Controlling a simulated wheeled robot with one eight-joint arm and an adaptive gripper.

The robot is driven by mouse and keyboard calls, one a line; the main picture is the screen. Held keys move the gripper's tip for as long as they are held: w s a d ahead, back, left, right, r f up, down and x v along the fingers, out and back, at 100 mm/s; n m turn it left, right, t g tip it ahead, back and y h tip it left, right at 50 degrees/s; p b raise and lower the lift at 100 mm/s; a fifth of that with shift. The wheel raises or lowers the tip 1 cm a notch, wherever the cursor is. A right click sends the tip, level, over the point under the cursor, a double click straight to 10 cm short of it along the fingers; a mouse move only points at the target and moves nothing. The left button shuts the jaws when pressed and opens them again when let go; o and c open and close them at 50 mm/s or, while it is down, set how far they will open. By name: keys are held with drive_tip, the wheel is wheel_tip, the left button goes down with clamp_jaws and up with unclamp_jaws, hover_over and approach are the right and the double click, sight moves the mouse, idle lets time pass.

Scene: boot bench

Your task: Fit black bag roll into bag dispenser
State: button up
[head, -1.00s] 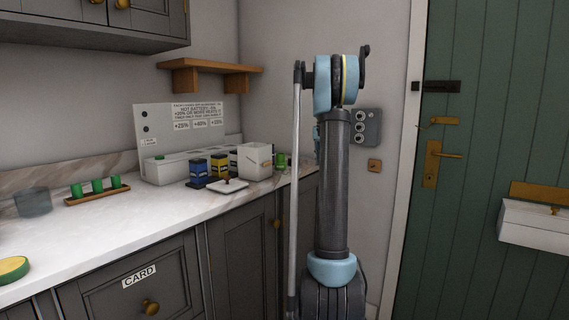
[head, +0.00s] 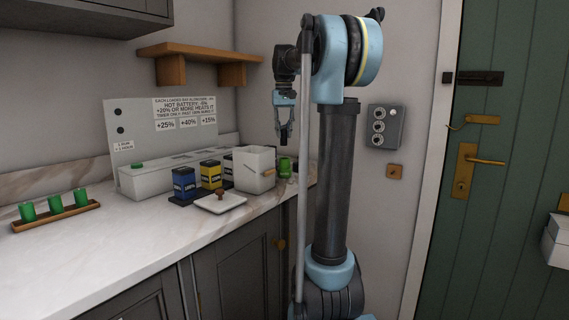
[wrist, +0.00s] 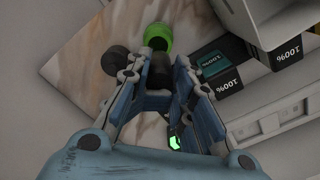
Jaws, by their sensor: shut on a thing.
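My gripper (head: 284,118) hangs fingers-down left of my arm column, above the counter's far right end. It is shut on a small dark cylinder, which I take for the black bag roll (wrist: 160,72); in the head view it is a dark shape (head: 284,133) at the fingertips. A green cylinder (head: 285,165) stands on the counter below the gripper and shows beyond the fingertips in the wrist view (wrist: 158,37). A white box with a slanted slot (head: 252,170) stands just left of it; I cannot tell if it is the bag dispenser.
Blue and yellow battery-like blocks (head: 184,183) and a white dish with a brown knob (head: 220,204) stand left of the white box. A wooden tray (head: 72,214) holds several green cylinders. A wooden shelf (head: 200,51) hangs above. The front counter is clear.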

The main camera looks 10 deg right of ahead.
sight(284, 142)
wheel_tip(284, 142, down, 5)
drive_tip(key=shift+d, duration=0.15)
wheel_tip(284, 142, down, 3)
clamp_jaws()
drive_tip(key=shift+s+f, duration=0.1)
drive_tip(key=shift+f, duration=0.35)
drive_tip(key=o, duration=1.1)
unclamp_jaws()
drive_tip(key=shift+f, duration=0.1)
wheel_tip(284, 142, up, 12)
drive_tip(key=shift+r, duration=0.15)
